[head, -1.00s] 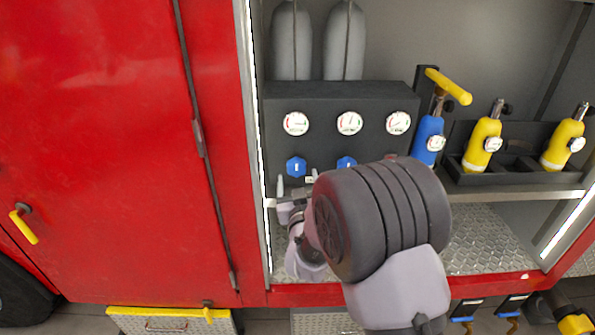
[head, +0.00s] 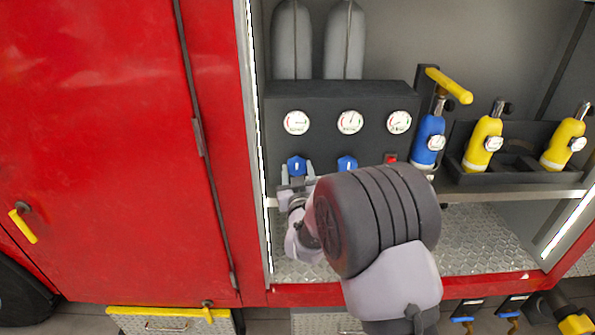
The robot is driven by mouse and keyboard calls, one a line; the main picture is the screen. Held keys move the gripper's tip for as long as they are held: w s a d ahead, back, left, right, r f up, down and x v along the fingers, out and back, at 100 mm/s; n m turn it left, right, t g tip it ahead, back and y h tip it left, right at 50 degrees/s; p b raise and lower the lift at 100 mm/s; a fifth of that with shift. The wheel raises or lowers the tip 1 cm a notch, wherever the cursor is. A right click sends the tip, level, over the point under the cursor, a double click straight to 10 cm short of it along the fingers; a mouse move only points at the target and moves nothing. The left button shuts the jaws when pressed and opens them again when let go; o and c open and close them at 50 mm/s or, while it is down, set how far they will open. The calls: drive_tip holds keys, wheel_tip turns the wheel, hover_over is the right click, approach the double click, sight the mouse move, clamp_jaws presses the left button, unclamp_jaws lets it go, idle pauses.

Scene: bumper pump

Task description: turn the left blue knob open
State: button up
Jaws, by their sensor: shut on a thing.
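The left blue knob (head: 296,165) is on the front of a dark panel (head: 330,101), below the left gauge. A white mark on it stands upright. My gripper (head: 296,172) is at this knob, with one finger on each side of it, shut on it. My arm comes in from the lower right and hides the area below the knob. A second blue knob (head: 347,163) is to the right, below the middle gauge, clear of the gripper.
Three round gauges, the middle one (head: 350,122) among them, line the panel. A red switch (head: 391,158) is at its right. Grey cylinders (head: 292,40) stand behind. A blue bottle (head: 428,140) and yellow bottles (head: 483,146) are to the right. A red door (head: 100,150) borders the left.

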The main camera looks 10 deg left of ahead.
drive_tip(key=n+b, duration=0.2)
drive_tip(key=n, duration=0.2)
drive_tip(key=shift+b, duration=0.3)
drive_tip(key=n+b, duration=0.1)
drive_tip(key=n, duration=0.9)
drive_tip(key=shift+r+n+h+p, duration=0.15)
drive_tip(key=shift+n+h+p, duration=0.15)
drive_tip(key=shift+h+p, duration=0.1)
drive_tip(key=n+p, duration=0.1)
drive_tip(key=n, duration=0.3)
drive_tip(key=shift+n, duration=0.3)
drive_tip(key=shift+h+p, duration=0.3)
drive_tip(key=o, duration=1.4)
drive_tip(key=shift+c, duration=0.2)
